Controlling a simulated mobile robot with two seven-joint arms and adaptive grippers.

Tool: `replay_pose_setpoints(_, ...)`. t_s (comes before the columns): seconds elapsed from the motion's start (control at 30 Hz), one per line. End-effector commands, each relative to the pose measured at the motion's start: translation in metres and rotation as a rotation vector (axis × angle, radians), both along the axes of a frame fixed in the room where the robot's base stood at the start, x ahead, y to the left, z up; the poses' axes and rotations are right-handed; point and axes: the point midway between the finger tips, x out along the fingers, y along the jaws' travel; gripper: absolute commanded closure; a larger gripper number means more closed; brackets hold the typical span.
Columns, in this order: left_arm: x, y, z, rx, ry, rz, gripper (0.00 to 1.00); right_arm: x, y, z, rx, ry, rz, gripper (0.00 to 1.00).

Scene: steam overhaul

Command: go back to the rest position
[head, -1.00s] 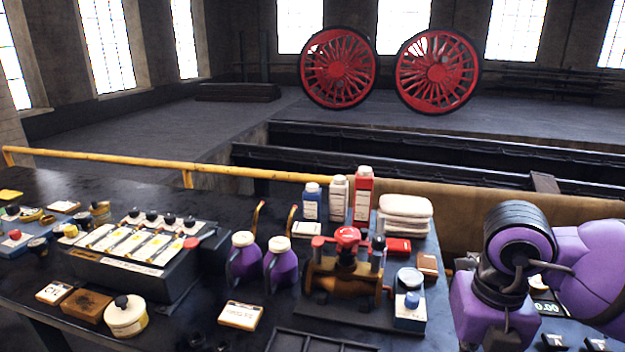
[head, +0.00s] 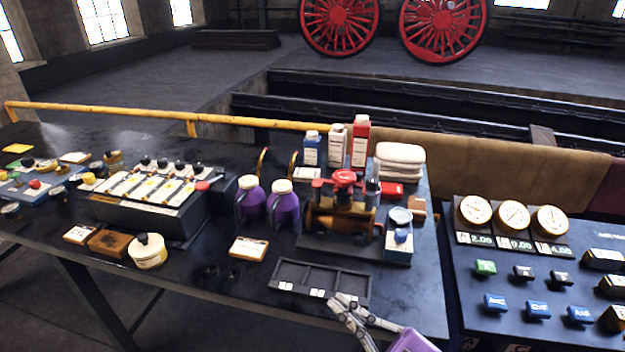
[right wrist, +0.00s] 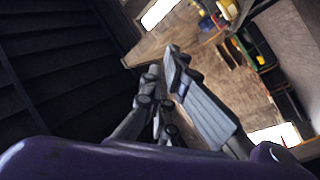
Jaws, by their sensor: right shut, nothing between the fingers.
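My right gripper (head: 341,302) shows at the bottom of the head view, right of centre. Its grey fingers point up and left, over the front edge of the dark bench, close to the black compartment tray (head: 372,284). A piece of its purple body shows at the frame's bottom edge. In the right wrist view the fingers (right wrist: 165,60) lie close together with nothing held. The gripper is shut and empty. My left gripper is not in view.
The bench (head: 200,282) holds a brown valve (head: 340,222) with red handwheels, purple jugs (head: 283,205), bottles (head: 359,142) and a switch box (head: 150,212). A gauge panel (head: 475,270) stands at right. Open floor lies beyond the yellow rail (head: 250,123).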

Motion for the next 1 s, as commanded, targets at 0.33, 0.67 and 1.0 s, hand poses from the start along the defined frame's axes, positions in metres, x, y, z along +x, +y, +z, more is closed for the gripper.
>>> replay_pose_setpoints(0.33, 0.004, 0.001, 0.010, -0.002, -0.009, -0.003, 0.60, -0.074, -0.128, -0.212, 0.096, 0.755, -0.720, 1.00)
replay_pose_setpoints(0.67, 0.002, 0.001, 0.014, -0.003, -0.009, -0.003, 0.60, -0.195, -0.140, -0.309, 0.086, 1.188, -0.901, 1.00)
replay_pose_setpoints(1.0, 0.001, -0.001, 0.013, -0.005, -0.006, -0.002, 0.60, -0.205, -0.139, -0.315, 0.084, 1.223, -0.909, 1.00)
